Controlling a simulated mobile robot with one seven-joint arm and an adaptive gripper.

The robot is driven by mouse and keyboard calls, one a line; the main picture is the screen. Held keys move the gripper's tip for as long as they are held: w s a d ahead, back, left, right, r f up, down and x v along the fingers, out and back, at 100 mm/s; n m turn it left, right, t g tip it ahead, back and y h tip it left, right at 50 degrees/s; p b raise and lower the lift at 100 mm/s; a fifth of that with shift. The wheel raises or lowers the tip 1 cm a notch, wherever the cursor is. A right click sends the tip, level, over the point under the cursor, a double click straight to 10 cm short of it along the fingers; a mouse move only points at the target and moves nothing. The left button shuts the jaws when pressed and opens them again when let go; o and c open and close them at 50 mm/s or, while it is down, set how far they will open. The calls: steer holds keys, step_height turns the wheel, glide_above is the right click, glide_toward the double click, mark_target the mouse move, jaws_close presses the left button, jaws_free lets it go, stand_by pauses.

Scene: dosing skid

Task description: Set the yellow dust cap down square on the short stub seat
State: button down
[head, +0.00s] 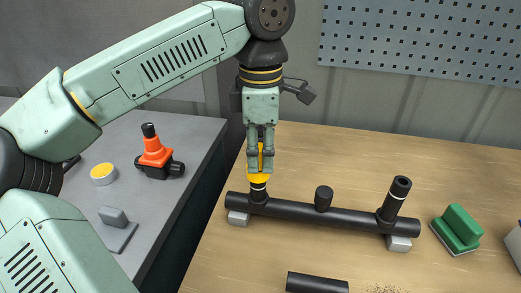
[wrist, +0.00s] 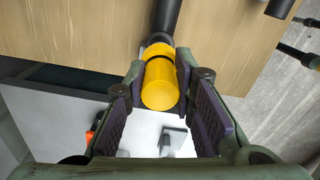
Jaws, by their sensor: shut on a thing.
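My gripper (head: 260,163) points down and is shut on the yellow dust cap (head: 259,178), which also shows between the fingers in the wrist view (wrist: 160,84). The cap is directly above the short stub (head: 258,194) at the left end of the black pipe (head: 290,210). The cap looks about upright. The fingers hide much of it in the head view.
A black knob (head: 323,198) rises from the pipe's middle, and a taller, leaning branch (head: 397,196) stands at its right. Grey blocks support the pipe. A green-and-white block (head: 458,228) lies right, a loose black tube (head: 317,283) in front. An orange valve (head: 155,155) stands on the grey side table.

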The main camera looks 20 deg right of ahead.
mark_target(261, 147)
steer(key=shift+f+b, duration=0.65)
steer(key=shift+f, duration=0.35)
steer(key=c, duration=1.3)
jaws_free()
steer(key=shift+r, duration=0.1)
step_height(261, 147, up, 12)
steer(key=shift+f, duration=0.1)
